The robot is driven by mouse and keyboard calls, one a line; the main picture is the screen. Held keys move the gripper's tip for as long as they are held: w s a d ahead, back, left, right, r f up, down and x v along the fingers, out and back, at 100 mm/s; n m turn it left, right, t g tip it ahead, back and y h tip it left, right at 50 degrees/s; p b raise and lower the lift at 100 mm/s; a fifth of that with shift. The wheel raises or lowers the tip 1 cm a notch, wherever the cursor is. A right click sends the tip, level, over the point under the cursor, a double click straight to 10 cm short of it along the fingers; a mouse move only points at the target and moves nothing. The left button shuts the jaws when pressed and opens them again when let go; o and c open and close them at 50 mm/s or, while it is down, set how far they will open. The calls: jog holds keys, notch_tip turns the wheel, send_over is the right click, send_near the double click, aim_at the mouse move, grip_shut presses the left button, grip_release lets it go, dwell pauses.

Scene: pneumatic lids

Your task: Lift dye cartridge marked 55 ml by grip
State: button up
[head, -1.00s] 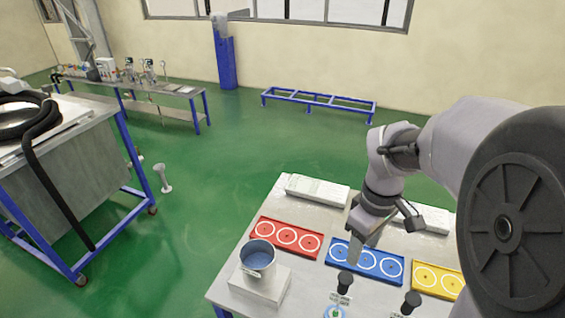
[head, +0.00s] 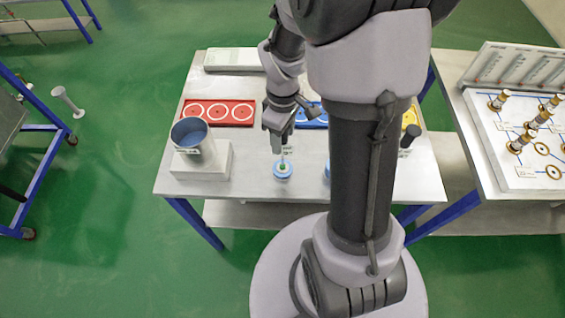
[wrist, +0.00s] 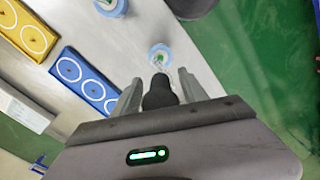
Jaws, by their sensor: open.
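The dye cartridge under my gripper shows in the wrist view as a black grip (wrist: 160,94) above a blue ring-shaped base (wrist: 160,53). In the head view its blue base (head: 283,171) with a green centre stands on the table, while its black grip is hidden by my gripper. My gripper (head: 280,143) points down over it. In the wrist view the two fingers of my gripper (wrist: 158,92) are open, one on each side of the black grip, with gaps visible. Volume markings are not readable.
Another blue base (wrist: 112,6) and a separate black grip (head: 409,135) stand nearby. Red (head: 217,112), blue (wrist: 84,80) and yellow (wrist: 25,30) ringed trays lie behind.

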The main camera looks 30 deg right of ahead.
jog(key=shift+r, duration=0.1)
grip_shut()
jog(key=shift+r+p, duration=0.75)
jog(key=shift+r, duration=0.9)
jog(key=shift+s+a+r, duration=0.1)
jog(key=shift+a+r, duration=0.05)
jog(key=s+a+r, duration=0.1)
jog(key=s+a, duration=0.8)
jog(key=a, duration=0.3)
jog(key=shift+s+a+r+p, duration=0.2)
jog(key=shift+s+a+p, duration=0.05)
jog(key=shift+p, duration=0.1)
jog(key=shift+r, duration=0.1)
